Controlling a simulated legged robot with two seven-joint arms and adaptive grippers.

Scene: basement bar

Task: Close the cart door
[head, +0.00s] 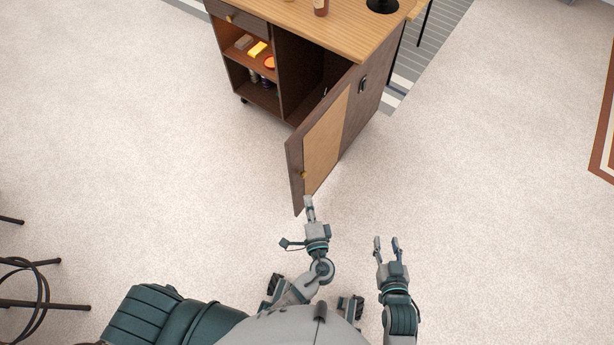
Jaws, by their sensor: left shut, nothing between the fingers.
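The cart (352,30) stands at the top middle of the head view, with a wooden top and dark sides. Its door (326,136) is swung open toward me, dark-framed with a light tan panel and a small brass knob (304,175). My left gripper (309,201) is shut and empty, close to the lower free end of the door; I cannot tell whether it touches. My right gripper (386,242) is open and empty, to the right of the left one and apart from the door.
Open shelves (262,68) on the cart's left hold a few small items. A bottle (321,7) and a dark round object (382,4) are on top. A striped rug (436,42) lies behind. Stool legs (40,300) are at the lower left. Pale floor around is clear.

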